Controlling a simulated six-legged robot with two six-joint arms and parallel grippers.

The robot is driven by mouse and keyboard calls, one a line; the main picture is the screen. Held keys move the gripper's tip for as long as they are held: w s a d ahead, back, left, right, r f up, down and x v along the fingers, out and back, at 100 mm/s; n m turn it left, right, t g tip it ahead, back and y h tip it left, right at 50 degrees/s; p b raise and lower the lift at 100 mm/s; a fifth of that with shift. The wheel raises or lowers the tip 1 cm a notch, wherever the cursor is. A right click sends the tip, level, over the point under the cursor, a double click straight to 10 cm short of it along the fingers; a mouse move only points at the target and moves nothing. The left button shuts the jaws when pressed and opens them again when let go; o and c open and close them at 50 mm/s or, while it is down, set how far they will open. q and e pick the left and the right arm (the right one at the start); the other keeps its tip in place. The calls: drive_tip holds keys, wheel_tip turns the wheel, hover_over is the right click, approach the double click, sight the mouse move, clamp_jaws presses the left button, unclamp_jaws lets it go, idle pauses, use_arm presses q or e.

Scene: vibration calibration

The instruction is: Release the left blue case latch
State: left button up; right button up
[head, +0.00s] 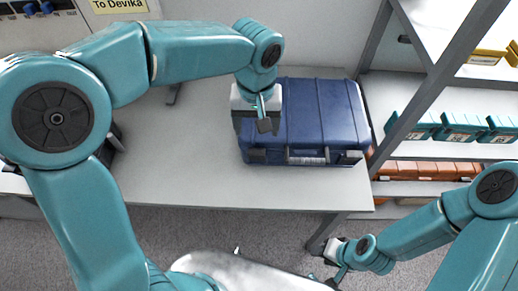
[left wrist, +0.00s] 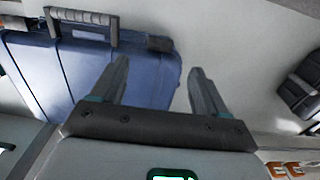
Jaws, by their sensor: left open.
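A closed blue case (head: 315,112) lies on the table, with its handle (head: 308,157) at the front side. The left latch (head: 257,156) is a dark block at the case's front left. The right latch (head: 350,157) is at its front right. My left gripper (head: 266,124) is above the case's left end, behind the left latch. In the left wrist view its fingers (left wrist: 159,68) are apart and empty, with the case (left wrist: 85,70), handle (left wrist: 82,16) and a dark latch (left wrist: 159,43) beyond them. My right gripper (head: 335,258) is low, in front of the table; its jaws are too small to judge.
The table (head: 200,185) is clear to the left of the case. A shelf rack (head: 425,100) with teal bins (head: 460,128) and orange bins (head: 430,170) stands close on the right. A panel with a "To Devika" label (head: 118,5) is at the back left.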

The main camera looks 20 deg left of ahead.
sight(256, 154)
use_arm(q)
drive_tip(key=f, duration=1.2)
drive_tip(key=shift+a, duration=0.2)
drive_tip(key=shift+d+f, duration=0.1)
drive_tip(key=shift+f, duration=0.15)
